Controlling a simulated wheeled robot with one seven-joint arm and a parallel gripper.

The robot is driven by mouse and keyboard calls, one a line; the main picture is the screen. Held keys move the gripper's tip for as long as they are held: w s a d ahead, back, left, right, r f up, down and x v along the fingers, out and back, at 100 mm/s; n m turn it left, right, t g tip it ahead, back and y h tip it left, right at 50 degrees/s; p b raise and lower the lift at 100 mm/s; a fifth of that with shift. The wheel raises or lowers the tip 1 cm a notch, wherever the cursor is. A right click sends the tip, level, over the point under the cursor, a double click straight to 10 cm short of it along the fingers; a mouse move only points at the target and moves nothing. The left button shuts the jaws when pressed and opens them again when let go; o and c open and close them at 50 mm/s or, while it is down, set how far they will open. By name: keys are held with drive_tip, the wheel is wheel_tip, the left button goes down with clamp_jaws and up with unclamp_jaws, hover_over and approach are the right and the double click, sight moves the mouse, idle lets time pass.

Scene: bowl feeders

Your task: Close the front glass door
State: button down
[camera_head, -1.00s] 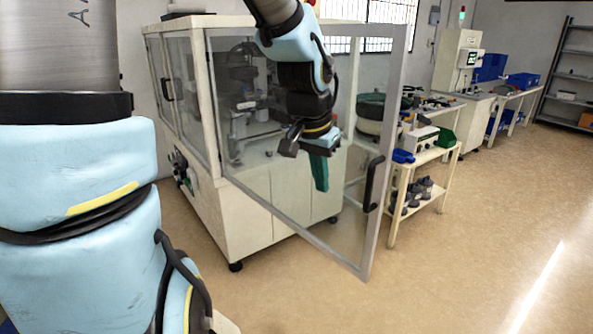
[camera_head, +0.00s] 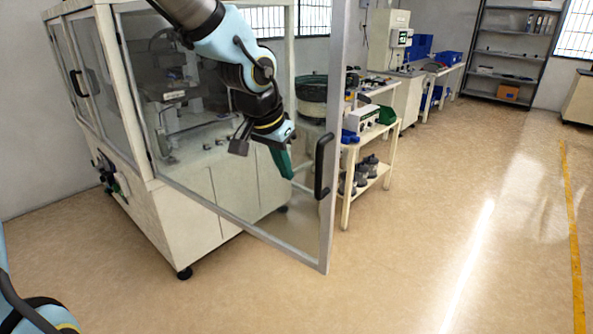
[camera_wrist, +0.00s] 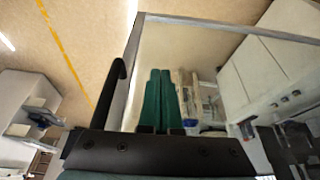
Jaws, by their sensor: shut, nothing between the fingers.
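The front glass door (camera_head: 335,110), a grey-framed clear panel, stands swung open from the white cabinet (camera_head: 180,240), its free edge towards the right. Its black handle (camera_head: 322,165) is on the free-edge post; the handle also shows in the wrist view (camera_wrist: 108,95), left of my fingers. My gripper (camera_head: 287,172), with green fingers, is shut and empty, pointing down just left of the handle in the head view. The fingers (camera_wrist: 158,75) appear over the glass in the wrist view. I cannot tell whether they touch it.
A white cart (camera_head: 350,165) with a green bin (camera_head: 387,115) and bottles stands behind the door. A bowl feeder (camera_head: 311,95) is beyond the glass. Workbenches and a shelf (camera_head: 510,50) are further back. The floor (camera_head: 420,240) at right is clear.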

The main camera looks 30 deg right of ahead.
sight(299, 165)
drive_tip(key=shift+w+d+f+p, duration=0.15)
drive_tip(key=shift+w+d+f, duration=0.1)
drive_tip(key=shift+d, duration=0.45)
drive_tip(key=shift+w+d+f+p, duration=0.15)
drive_tip(key=shift+w+d+p, duration=0.1)
drive_tip(key=shift+d, duration=0.5)
drive_tip(key=shift+w+d+f+p, duration=0.1)
drive_tip(key=shift+w+d+f, duration=0.15)
drive_tip(key=shift+d, duration=0.45)
